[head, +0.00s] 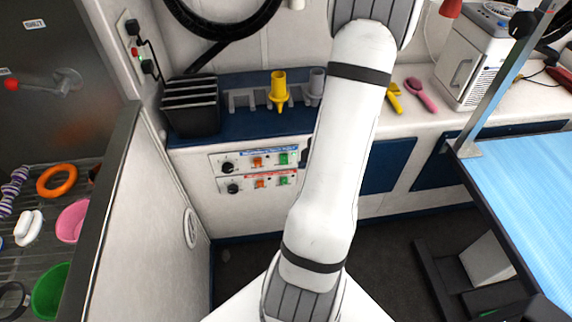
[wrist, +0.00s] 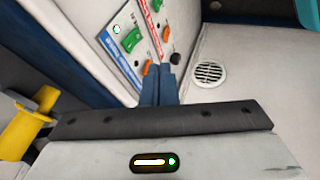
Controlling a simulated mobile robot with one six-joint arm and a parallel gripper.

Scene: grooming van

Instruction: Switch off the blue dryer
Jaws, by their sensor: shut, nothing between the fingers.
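The blue-labelled dryer panel (head: 255,162) is on the white cabinet front, above a red-labelled panel (head: 257,181). The blue panel has a black knob (head: 227,167), an orange switch (head: 257,162) and a green switch (head: 283,159). In the wrist view, its green switch (wrist: 131,40) shows beside a small greenish lit lamp (wrist: 116,29). My gripper (wrist: 160,72) is shut and empty, its tips close to the blue panel's orange switch (wrist: 147,68); contact cannot be told. The fingers hide the blue panel's knob there.
The red panel's orange switch (wrist: 166,33) and knob (wrist: 176,59) are close to my fingertips. A yellow nozzle (head: 279,91) and black bin (head: 191,106) stand on the counter above. A white partition (head: 150,210) is at left, a blue-topped table (head: 525,185) at right.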

